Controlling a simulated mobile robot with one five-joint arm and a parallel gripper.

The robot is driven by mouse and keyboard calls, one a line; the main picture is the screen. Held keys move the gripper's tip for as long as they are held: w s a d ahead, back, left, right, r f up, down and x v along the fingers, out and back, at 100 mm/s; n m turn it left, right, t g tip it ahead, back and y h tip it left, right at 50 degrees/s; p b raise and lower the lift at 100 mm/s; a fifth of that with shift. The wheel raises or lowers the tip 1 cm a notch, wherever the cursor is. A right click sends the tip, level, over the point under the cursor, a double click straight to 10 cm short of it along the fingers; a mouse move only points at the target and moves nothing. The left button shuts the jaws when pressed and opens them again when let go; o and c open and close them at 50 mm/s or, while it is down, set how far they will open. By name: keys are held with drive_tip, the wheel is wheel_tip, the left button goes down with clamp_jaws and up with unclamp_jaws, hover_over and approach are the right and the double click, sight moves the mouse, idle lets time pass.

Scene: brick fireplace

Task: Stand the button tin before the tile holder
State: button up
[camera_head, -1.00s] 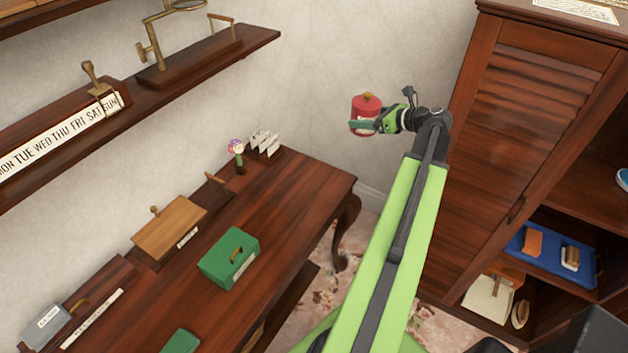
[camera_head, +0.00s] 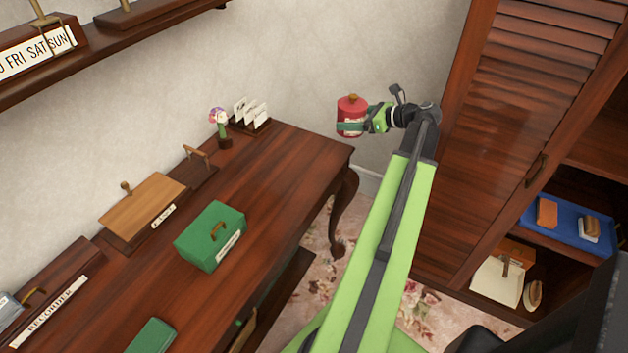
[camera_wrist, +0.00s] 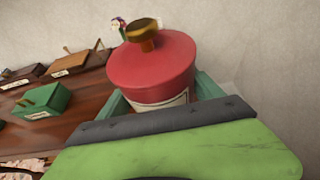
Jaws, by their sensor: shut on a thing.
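The button tin appears to be the red round tin (camera_head: 351,113) with a brass knob and a pale label. My gripper (camera_head: 364,122) is shut on it and holds it upright in the air, off the right end of the wooden table. The tin also fills the middle of the wrist view (camera_wrist: 155,70), between my green fingers (camera_wrist: 160,100). The tile holder is likely the dark rack with upright white tiles (camera_head: 250,115) at the table's far right corner, by the wall. The tin is apart from it, to its right.
A flower figure (camera_head: 220,128) stands just left of the rack. A green box (camera_head: 210,236) and a wooden box (camera_head: 143,207) sit further left on the table (camera_head: 290,165). The tabletop right of the rack is clear. A louvred cabinet (camera_head: 500,130) stands right of my arm.

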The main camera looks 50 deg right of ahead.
wheel_tip(320, 180, down, 2)
drive_tip(key=shift+s+a+f+b, duration=0.1)
drive_tip(key=shift+f+b, duration=0.1)
drive_tip(key=shift+b, duration=0.25)
drive_tip(key=w+a+f+b, duration=0.4)
drive_tip(key=w+a, duration=0.1)
drive_tip(key=w+a+f+b, duration=0.2)
drive_tip(key=w, duration=0.1)
drive_tip(key=shift+w+a+f+b, duration=0.1)
drive_tip(key=shift+a+f+b, duration=0.3)
drive_tip(key=shift+w+a, duration=0.1)
drive_tip(key=shift+w, duration=0.1)
wheel_tip(320, 180, down, 4)
drive_tip(key=b, duration=0.4)
drive_tip(key=shift+f, duration=0.2)
drive_tip(key=shift+r, duration=0.25)
drive_tip(key=shift+f, duration=0.2)
drive_tip(key=o, duration=1.6)
drive_tip(key=shift+o, duration=0.2)
drive_tip(key=shift+r, duration=0.1)
